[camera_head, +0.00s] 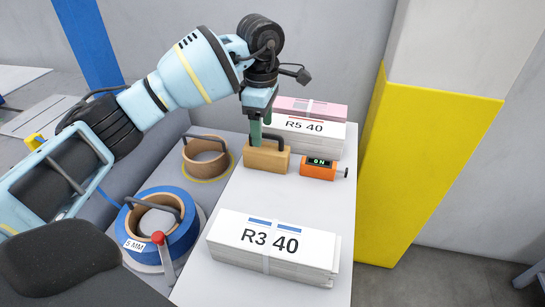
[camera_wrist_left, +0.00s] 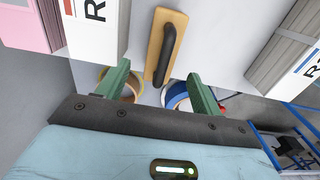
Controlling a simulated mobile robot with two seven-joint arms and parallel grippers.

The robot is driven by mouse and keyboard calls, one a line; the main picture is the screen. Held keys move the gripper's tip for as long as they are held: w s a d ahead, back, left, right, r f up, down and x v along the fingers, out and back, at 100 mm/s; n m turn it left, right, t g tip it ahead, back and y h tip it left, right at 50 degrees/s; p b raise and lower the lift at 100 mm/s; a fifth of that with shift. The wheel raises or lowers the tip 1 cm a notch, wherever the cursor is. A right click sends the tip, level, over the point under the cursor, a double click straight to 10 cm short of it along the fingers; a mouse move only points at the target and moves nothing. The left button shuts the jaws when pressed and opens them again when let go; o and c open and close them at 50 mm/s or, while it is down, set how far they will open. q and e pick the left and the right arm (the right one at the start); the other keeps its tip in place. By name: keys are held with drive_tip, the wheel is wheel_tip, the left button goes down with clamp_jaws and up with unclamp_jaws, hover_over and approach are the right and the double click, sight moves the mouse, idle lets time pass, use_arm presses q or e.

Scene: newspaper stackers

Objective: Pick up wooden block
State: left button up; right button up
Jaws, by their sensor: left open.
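The wooden block (camera_head: 266,160) is tan with a dark curved handle on top. It sits on the light table, left of the orange device, in the head view. My left gripper (camera_head: 257,138) is open with its green fingers pointing down, right at the block's left part. In the left wrist view the block (camera_wrist_left: 154,45) appears long and narrow, its handle running along it. The open fingers of my left gripper (camera_wrist_left: 158,70) show on either side of the block's near end. Whether they touch it I cannot tell. My right gripper is not in view.
An orange device (camera_head: 318,170) reading "ON" stands right of the block. The R5 40 stack (camera_head: 315,141) is behind; the R3 40 stack (camera_head: 270,245) is in front. Tape rolls (camera_head: 205,160) (camera_head: 160,240) stand left. A yellow-and-white pillar (camera_head: 425,160) rises at the right.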

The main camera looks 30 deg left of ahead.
sight(266, 147)
use_arm(q)
drive_tip(key=shift+f, duration=1.25)
drive_tip(key=f, duration=0.2)
drive_tip(key=d+f, duration=0.1)
drive_tip(key=f, duration=0.1)
drive_tip(key=shift+f, duration=0.6)
drive_tip(key=c, duration=1.2)
drive_tip(key=shift+r, duration=0.15)
